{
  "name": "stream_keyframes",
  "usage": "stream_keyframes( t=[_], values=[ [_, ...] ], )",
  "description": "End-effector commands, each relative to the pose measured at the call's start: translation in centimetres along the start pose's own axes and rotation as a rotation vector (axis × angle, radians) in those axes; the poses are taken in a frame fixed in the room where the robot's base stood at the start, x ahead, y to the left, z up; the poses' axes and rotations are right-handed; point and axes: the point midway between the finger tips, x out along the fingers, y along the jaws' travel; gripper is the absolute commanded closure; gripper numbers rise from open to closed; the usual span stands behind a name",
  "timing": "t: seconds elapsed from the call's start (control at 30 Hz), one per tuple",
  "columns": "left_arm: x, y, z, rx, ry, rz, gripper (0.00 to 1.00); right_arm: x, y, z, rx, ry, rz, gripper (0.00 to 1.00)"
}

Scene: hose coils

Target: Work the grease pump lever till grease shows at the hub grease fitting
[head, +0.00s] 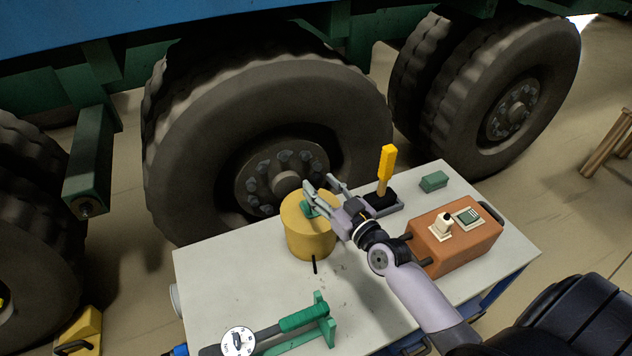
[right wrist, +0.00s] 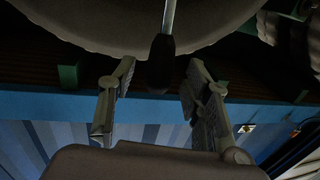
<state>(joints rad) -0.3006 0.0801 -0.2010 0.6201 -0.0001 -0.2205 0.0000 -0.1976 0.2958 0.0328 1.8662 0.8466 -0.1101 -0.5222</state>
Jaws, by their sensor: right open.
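A yellow drum with a green top (head: 308,235), which looks like the grease pump, stands on the grey bench. A short black bar (head: 314,264) shows at its front. My right gripper (head: 321,184) is open above the drum's top, in front of the wheel hub (head: 287,183). In the right wrist view a metal rod with a black grip (right wrist: 161,62) appears between the spread fingers (right wrist: 155,75); I cannot tell whether they touch it. No separate fitting or grease can be made out on the hub. My left gripper is not in view.
The bench (head: 215,285) also holds a yellow-handled tool (head: 387,165) in a grey tray, a green block (head: 433,181), an orange-brown box (head: 455,240) with controls, and a green-gripped bar (head: 303,318) with a round dial (head: 238,342). Large truck tyres (head: 195,150) stand close behind.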

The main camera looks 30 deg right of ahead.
Motion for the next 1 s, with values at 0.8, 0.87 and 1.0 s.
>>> stream_keyframes(
  t=[0.8, 0.87, 1.0],
  values=[
    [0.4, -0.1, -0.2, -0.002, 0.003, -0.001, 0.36, 2.9, 0.0, 0.0, 0.0, -0.001, 0.0, 0.7],
    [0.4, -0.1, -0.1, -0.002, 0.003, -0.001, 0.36, 2.9, 0.0, 0.0, 0.0, -0.001, 0.0, 0.74],
    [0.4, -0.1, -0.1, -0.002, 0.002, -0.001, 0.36, 2.9, 0.0, 0.0, 0.0, -0.001, 0.0, 0.84]
  ],
)
